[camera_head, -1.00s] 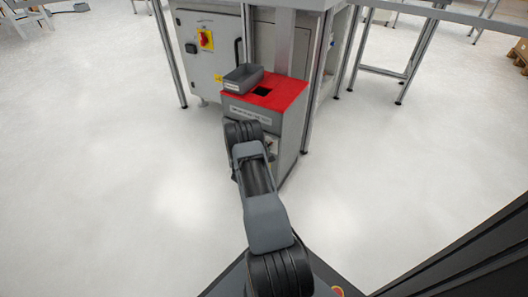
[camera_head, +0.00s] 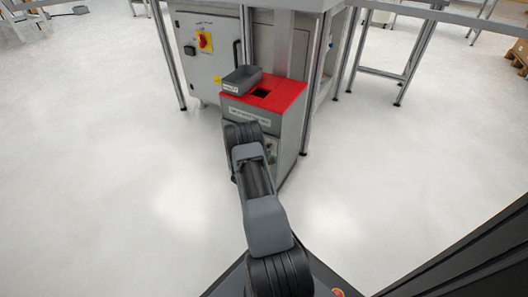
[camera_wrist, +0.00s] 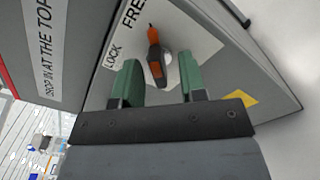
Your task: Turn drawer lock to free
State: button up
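The drawer lock knob (camera_wrist: 155,57) is a dark handle with orange marks, on a pale plate on the grey cabinet front in the wrist view. Its orange tip points up in the picture, nearer the word FREE (camera_wrist: 131,13) than the word LOCK (camera_wrist: 113,57). My gripper (camera_wrist: 160,66) has two green fingers, spread apart, one on each side of the knob. A gap shows beside the knob; how deep the fingers reach is unclear.
A larger grey electrical cabinet (camera_head: 211,62) and table legs stand behind. The white floor around is clear.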

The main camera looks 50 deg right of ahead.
jog(key=shift+a, duration=0.15)
jog(key=p+v, duration=0.4)
jog(key=v, duration=0.9)
jog(key=shift+a, duration=0.3)
